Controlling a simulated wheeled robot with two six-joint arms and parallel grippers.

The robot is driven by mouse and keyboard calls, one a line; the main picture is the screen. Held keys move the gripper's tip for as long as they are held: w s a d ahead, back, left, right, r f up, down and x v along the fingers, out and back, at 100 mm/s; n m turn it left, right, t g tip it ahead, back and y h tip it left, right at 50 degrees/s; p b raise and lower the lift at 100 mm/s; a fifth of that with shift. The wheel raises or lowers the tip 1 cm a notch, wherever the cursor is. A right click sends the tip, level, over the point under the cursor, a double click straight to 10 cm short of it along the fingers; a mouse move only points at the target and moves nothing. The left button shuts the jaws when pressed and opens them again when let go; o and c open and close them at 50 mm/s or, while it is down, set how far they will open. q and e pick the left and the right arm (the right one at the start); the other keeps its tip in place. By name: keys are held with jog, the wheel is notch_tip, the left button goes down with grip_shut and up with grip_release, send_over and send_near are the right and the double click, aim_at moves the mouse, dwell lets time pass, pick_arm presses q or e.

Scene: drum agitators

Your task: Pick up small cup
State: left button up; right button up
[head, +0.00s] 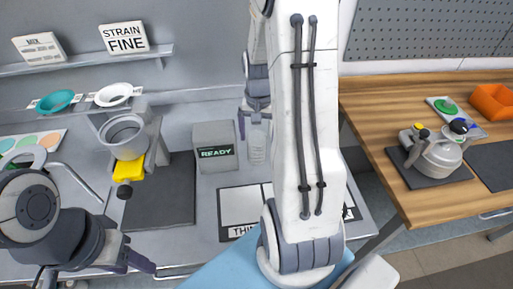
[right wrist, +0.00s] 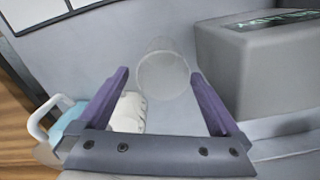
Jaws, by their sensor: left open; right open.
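A small clear cup (head: 257,148) stands on the grey bench, right of the grey READY box. My right gripper (head: 257,108) is above it in the head view, pointing down. In the right wrist view the translucent cup (right wrist: 163,72) shows between and beyond the two purple fingers of my open, empty right gripper (right wrist: 160,90). I cannot tell whether a finger touches it. My left gripper (head: 98,268) is open at the lower left of the head view, apart from the cup.
The READY box (head: 214,146) stands close beside the cup. A white rounded object (right wrist: 128,112) lies near the left finger. A grey machine with a yellow part (head: 128,168) stands left. A wooden table (head: 375,105) is at right. My right arm hides the bench's middle.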

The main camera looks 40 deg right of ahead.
aim_at(257, 150)
jog(key=shift+a+f, duration=0.1)
jog(key=shift+f, duration=0.4)
jog(key=shift+a+f+p, duration=0.15)
jog(key=shift+f+p, duration=0.45)
jog(key=shift+f, duration=2.15)
jog(key=c, duration=1.2)
jog(key=shift+c, duration=0.2)
jog(key=shift+r, duration=0.1)
notch_tip(257, 150, up, 4)
jog(key=shift+f+b, duration=0.1)
jog(key=shift+b, duration=0.35)
jog(key=s+d+r+b, duration=0.1)
jog(key=s+d+r, duration=0.1)
jog(key=s+r, duration=0.5)
jog(key=s, duration=0.4)
jog(key=shift+s+d+b, duration=0.25)
jog(key=shift+d+b, duration=0.05)
jog(key=shift+d, duration=0.05)
